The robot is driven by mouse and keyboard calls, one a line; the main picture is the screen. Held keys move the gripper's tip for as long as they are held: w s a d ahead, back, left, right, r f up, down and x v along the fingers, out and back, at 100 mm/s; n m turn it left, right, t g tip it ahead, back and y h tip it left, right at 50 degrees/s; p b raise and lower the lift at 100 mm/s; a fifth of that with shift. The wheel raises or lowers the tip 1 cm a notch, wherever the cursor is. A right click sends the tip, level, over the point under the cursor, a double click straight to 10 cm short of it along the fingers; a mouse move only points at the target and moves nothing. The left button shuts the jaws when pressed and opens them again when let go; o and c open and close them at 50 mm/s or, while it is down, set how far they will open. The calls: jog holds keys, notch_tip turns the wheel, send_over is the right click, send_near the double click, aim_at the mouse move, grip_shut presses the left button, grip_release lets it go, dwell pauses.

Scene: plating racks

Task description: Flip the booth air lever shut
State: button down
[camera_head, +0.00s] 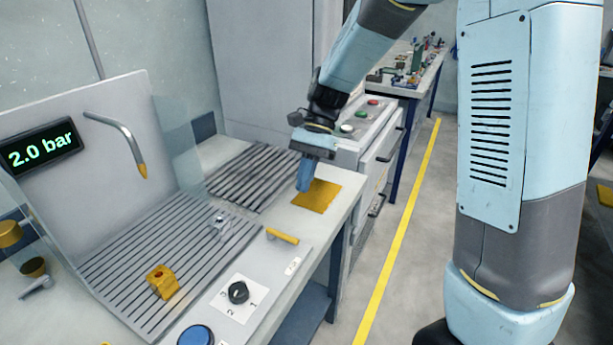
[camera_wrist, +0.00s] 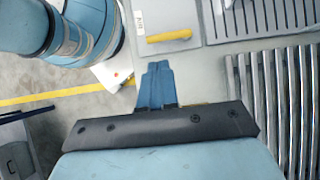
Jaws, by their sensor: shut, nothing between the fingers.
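A yellow lever (camera_head: 282,236) lies on the light panel along the bench front, beside the slatted grate, with a small white label (camera_head: 293,266) near it. In the wrist view the yellow lever (camera_wrist: 169,37) lies across the picture near the top, with its label (camera_wrist: 139,21) beside it; I cannot read the label. My gripper (camera_head: 303,188) points down with its blue fingers together and empty, above the bench near a yellow pad (camera_head: 322,200). In the wrist view my gripper (camera_wrist: 157,66) shows below the lever, apart from it.
A dark display (camera_head: 41,148) reads 2.0 bar. A bent nozzle (camera_head: 126,135) hangs over the slatted grate (camera_head: 128,262), which bears a yellow block (camera_head: 162,282). A black dial (camera_head: 238,293) and blue button (camera_head: 195,336) sit near the lever.

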aim_at(282, 238)
jog(key=x, duration=1)
jog(key=shift+f, duration=0.15)
